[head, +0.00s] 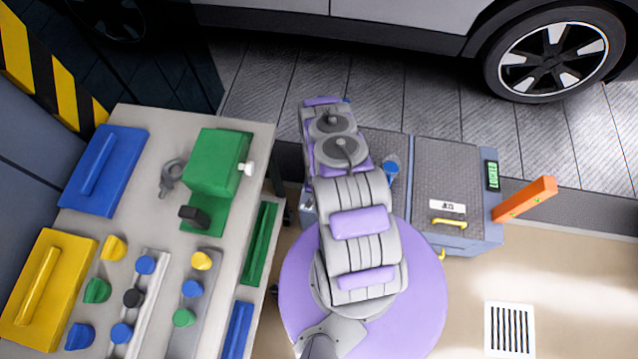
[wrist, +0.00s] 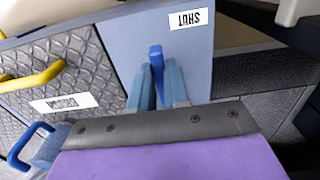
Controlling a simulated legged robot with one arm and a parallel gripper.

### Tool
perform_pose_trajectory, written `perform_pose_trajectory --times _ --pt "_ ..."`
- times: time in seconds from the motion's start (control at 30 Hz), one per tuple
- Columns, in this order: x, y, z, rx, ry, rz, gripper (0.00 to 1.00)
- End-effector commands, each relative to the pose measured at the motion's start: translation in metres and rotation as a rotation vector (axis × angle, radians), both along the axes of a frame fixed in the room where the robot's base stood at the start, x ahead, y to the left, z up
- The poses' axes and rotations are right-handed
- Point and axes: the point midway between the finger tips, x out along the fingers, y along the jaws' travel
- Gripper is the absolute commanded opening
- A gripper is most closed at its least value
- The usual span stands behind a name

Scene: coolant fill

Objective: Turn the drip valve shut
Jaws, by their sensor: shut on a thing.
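The drip valve's blue lever (wrist: 156,54) stands out from a plain grey-blue panel in the wrist view. My gripper (wrist: 158,72) has its two light blue fingers on either side of the lever and is shut on it. The lower part of the lever is hidden between the fingers. An upside-down SHUT label (wrist: 188,19) is on the panel, above and right of the lever. In the head view my arm covers the valve and the fingers.
The grey unit (head: 455,170) has a yellow handle (head: 448,222), a green display (head: 492,175) and an orange bar (head: 525,198). A blue handle (wrist: 28,148) shows at the wrist view's lower left. A workbench (head: 140,120) with coloured parts stands left; a car (head: 400,25) is behind.

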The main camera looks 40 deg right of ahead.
Motion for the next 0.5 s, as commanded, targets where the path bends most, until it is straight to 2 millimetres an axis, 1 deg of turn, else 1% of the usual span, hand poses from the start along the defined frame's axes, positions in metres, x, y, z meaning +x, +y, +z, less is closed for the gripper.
perform_pose_trajectory --times 0.43,0.47,0.5 --pt "0.0003 -0.0001 0.0 -0.001 -0.001 -0.014 0.0" --pt "0.0003 -0.0001 0.0 -0.001 -0.001 -0.014 0.17" --pt "0.0003 -0.0001 0.0 -0.001 -0.001 -0.013 0.21"
